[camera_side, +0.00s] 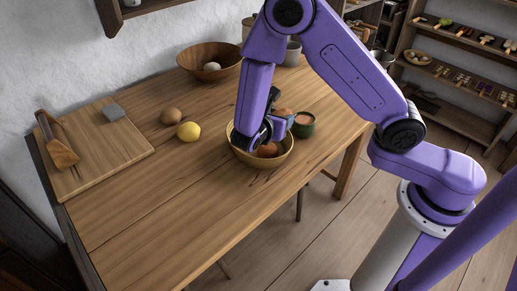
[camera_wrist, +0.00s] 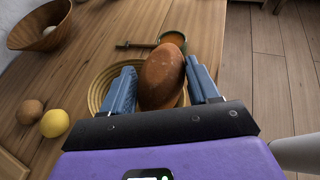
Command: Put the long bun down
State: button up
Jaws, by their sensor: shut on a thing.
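My gripper (camera_wrist: 162,82) is shut on the long bun (camera_wrist: 162,74), a brown oval loaf held between the two blue fingers. In the side view my gripper (camera_side: 265,136) points down into the bowl (camera_side: 262,162), and a brown part of the bun (camera_side: 268,150) shows inside the rim. Another brown patch shows behind the fingers. The fingers hide much of the bun, and I cannot tell whether it touches the bowl's bottom.
A lemon (camera_side: 189,131) and a brown round item (camera_side: 171,116) lie to the left. A larger bowl (camera_side: 207,52) is at the back, a cutting board (camera_side: 95,146) at far left. The front table (camera_side: 165,215) is clear.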

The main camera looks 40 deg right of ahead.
jog(key=d, duration=0.1)
jog(key=d+r, duration=0.1)
jog(key=shift+w+d+r, duration=0.1)
jog(key=shift+w+d, duration=0.2)
jog(key=shift+w, duration=0.05)
jog(key=shift+w+d, duration=0.2)
jog(key=shift+w, duration=0.15)
jog(key=shift+w+a+f, duration=0.2)
jog(key=shift+w+f, duration=6.25)
jog(key=shift+w, duration=0.2)
jog(key=shift+f, duration=0.6)
jog(key=o, duration=1.1)
jog(key=shift+c, duration=0.2)
